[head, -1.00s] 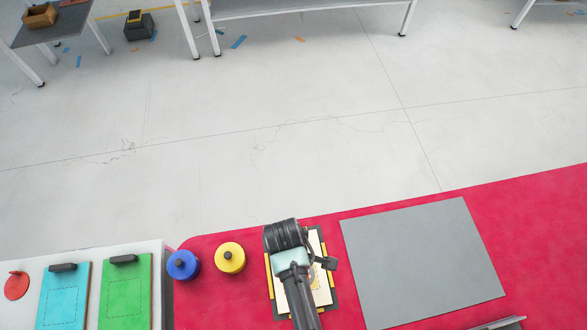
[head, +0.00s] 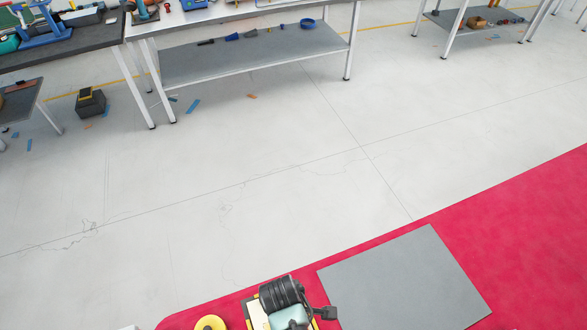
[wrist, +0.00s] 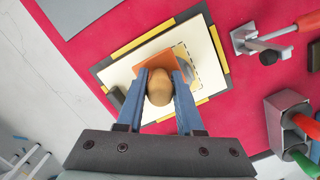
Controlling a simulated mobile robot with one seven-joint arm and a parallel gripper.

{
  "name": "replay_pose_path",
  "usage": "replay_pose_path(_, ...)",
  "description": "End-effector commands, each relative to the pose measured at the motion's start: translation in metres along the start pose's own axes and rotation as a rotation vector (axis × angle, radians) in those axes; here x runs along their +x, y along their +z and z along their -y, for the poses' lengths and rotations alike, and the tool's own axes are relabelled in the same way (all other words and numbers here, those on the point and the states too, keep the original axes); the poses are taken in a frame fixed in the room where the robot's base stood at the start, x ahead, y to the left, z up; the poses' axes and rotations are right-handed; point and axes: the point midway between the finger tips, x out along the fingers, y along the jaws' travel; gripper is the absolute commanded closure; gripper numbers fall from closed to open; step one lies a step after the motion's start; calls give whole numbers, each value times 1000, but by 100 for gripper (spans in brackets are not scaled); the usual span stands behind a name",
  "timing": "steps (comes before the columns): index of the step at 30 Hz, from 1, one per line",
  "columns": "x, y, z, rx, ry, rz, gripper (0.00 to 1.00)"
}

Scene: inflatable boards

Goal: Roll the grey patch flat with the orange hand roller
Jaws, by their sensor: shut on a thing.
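In the wrist view my gripper (wrist: 157,75) is shut on the orange hand roller, around its wooden handle (wrist: 159,90). The roller's orange part (wrist: 170,58) shows beyond the handle, over a cream panel (wrist: 203,50) with a dashed outline, yellow strips and a dark border. I cannot tell whether the roller touches the panel. In the head view my wrist hides the gripper tips and most of the panel.
The panel lies on a red board (head: 530,225). A large grey sheet (head: 400,280) lies to its right, and a yellow round weight (head: 210,323) to its left. The wrist view shows a metal clamp (wrist: 242,40) and a grey holder (wrist: 279,108) with coloured handles.

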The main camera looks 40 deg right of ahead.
Motion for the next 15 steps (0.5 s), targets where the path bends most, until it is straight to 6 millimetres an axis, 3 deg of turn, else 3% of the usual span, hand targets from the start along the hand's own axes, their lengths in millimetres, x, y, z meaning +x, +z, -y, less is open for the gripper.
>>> replay_pose_path(15,-3,-17,12,-2,-2,2,100)
